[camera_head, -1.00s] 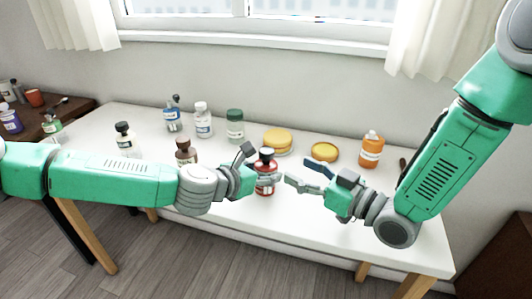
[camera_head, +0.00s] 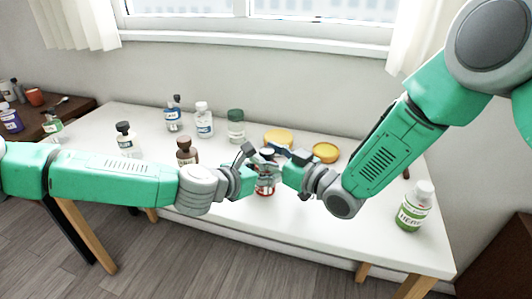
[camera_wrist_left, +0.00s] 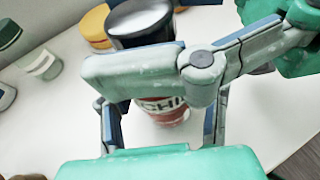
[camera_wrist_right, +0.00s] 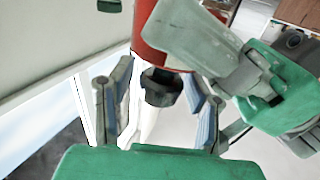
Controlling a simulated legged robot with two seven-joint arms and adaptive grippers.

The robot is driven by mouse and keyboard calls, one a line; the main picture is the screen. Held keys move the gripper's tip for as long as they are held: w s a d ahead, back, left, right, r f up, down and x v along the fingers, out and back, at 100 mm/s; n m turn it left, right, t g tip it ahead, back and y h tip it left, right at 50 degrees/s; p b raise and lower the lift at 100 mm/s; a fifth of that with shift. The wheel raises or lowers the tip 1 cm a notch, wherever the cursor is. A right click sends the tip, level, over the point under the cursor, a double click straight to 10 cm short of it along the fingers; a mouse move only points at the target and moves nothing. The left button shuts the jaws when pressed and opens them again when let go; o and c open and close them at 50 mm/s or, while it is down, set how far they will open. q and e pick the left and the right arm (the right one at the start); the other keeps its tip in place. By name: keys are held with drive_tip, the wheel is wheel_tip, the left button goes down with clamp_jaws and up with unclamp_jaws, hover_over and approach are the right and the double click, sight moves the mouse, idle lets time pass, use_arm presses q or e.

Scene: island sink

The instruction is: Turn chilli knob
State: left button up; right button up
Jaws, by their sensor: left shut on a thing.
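The red chilli bottle (camera_head: 265,187) with a black knob (camera_head: 267,153) stands near the front middle of the white table. My left gripper (camera_head: 258,172) is shut around its body from the left. In the left wrist view the red label (camera_wrist_left: 165,106) shows between the fingers, under the dark knob (camera_wrist_left: 140,22). My right gripper (camera_head: 279,160) is at the bottle's top, from the right. In the right wrist view its open fingers stand on either side of the black knob (camera_wrist_right: 162,87), with gaps showing. The bottle's red body (camera_wrist_right: 148,32) shows beyond.
A brown bottle (camera_head: 185,152) stands left of the chilli bottle, with several other bottles behind. Yellow round items (camera_head: 325,152) lie behind my right gripper. A green-labelled bottle (camera_head: 413,210) stands at the table's right. The table front between is clear.

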clamp_jaws()
drive_tip(key=shift+n+g+y, duration=1.4)
drive_tip(key=shift+n+g, duration=0.2)
drive_tip(key=shift+g, duration=0.3)
drive_tip(key=shift+o, duration=2.4)
unclamp_jaws()
drive_tip(key=v, duration=0.7)
drive_tip(key=shift+d, duration=0.3)
